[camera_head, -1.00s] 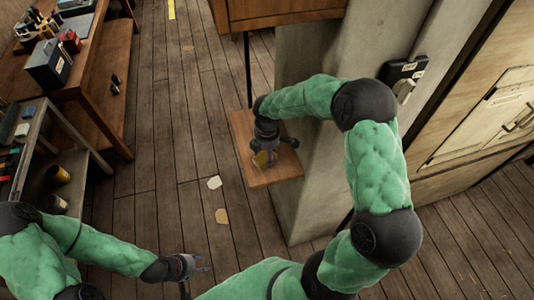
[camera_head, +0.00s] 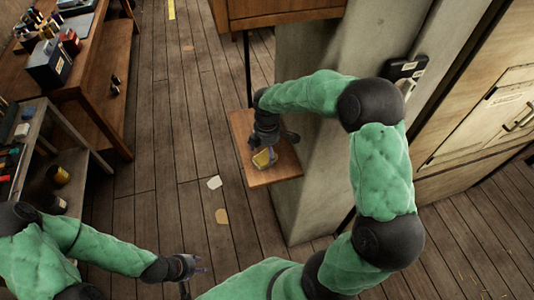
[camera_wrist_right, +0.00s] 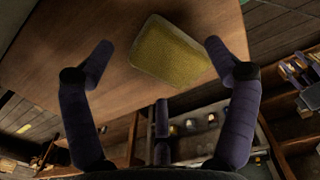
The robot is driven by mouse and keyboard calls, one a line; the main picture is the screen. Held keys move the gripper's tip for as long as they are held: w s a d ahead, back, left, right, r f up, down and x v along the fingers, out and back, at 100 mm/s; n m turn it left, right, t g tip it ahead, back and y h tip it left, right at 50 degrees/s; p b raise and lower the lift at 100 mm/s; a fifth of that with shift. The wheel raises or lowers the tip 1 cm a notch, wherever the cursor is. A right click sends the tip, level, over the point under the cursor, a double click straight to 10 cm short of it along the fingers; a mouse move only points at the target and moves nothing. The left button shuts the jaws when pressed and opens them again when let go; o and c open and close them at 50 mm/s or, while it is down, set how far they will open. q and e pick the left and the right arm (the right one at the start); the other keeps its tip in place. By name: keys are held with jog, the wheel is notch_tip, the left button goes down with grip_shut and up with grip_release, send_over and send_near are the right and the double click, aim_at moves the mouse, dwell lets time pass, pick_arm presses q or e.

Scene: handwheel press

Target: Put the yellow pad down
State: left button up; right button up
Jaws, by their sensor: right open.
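The yellow pad (camera_wrist_right: 170,48) lies flat on a small wooden shelf (camera_wrist_right: 100,28) in the right wrist view. In the head view the pad (camera_head: 263,158) shows on the same shelf (camera_head: 283,176), partly hidden by my right gripper (camera_head: 272,152). My right gripper (camera_wrist_right: 155,58) is open, with its fingers spread apart on either side of the pad's near end, and a gap shows beside the pad. My left gripper (camera_head: 200,268) is low in the head view, far from the pad, and its fingers are too small to read.
A concrete pillar (camera_head: 310,200) stands right beside the shelf. A workbench (camera_head: 105,60) with boxes and a grey rack (camera_head: 60,125) stand at the left. Two pale scraps lie on the floor, one of them white (camera_head: 214,182).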

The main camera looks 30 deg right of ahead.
aim_at(265, 154)
notch_tip(265, 154, up, 8)
jog(key=shift+w+a, duration=0.15)
jog(key=shift+a, duration=0.1)
jog(key=shift+f, duration=0.1)
dwell(0.4)
